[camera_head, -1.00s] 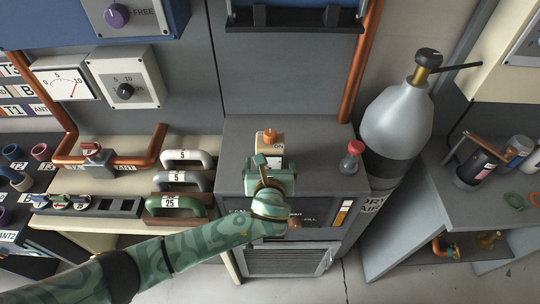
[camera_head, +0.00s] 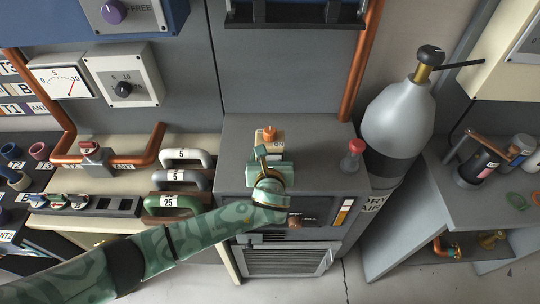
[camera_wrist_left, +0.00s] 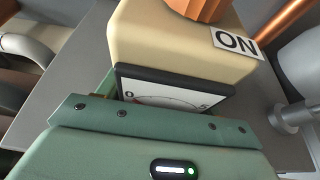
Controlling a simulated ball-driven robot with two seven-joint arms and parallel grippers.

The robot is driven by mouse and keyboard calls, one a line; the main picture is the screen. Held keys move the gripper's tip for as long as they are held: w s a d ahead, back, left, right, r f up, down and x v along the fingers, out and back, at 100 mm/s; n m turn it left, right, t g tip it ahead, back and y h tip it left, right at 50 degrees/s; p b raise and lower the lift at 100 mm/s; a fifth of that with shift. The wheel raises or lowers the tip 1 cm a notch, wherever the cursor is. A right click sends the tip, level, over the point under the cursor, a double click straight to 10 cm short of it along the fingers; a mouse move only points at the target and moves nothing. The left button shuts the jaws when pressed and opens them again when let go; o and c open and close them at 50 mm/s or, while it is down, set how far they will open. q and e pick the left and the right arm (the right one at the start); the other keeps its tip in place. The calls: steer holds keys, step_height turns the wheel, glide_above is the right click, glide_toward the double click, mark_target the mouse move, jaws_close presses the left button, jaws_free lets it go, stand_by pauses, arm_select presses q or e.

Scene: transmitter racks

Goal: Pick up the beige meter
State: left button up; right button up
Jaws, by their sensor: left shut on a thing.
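The beige meter (camera_head: 270,143) is a small box with an orange knob on top, at the grey cabinet top in the middle of the head view. In the left wrist view the meter (camera_wrist_left: 180,50) shows a dark-framed white dial and an "ON" label. My green left gripper (camera_head: 268,158) is at the near side of the meter and shut on it. The gripper body hides the lower part of the meter and its contact with the fingers. I cannot tell whether the meter is touching the cabinet top. My right gripper is not in view.
The grey cabinet (camera_head: 240,132) has clear top around the meter. A red-capped item (camera_head: 352,158) stands at its right edge, beside a grey gas cylinder (camera_head: 397,120). Several handled blocks, including a green one (camera_head: 170,203), lie to the left. A copper pipe (camera_head: 358,70) rises behind.

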arm_select(q)
steer(key=r, duration=0.1)
steer(key=r+p, duration=0.1)
steer(key=r, duration=0.2)
steer(key=shift+s, duration=0.35)
steer(key=s+r+p, duration=0.1)
steer(key=r, duration=0.1)
steer(key=s+r+p, duration=0.1)
steer(key=s+r, duration=0.1)
steer(key=shift+s+r, duration=0.2)
steer(key=p, duration=0.2)
glide_toward(270, 147)
steer(key=shift+v, duration=1.1)
steer(key=shift+w, duration=0.1)
steer(key=shift+w+f+b, duration=1)
steer(key=shift+w+f, duration=0.85)
steer(key=shift+w, duration=0.3)
steer(key=shift+w+f+b, duration=1)
steer(key=shift+w+f, duration=0.85)
steer(key=shift+w, duration=0.35)
steer(key=shift+w+f+b, duration=1)
steer(key=shift+w+f, duration=0.85)
steer(key=shift+w, duration=0.3)
steer(key=shift+w+f, duration=0.25)
steer(key=shift+w, duration=0.25)
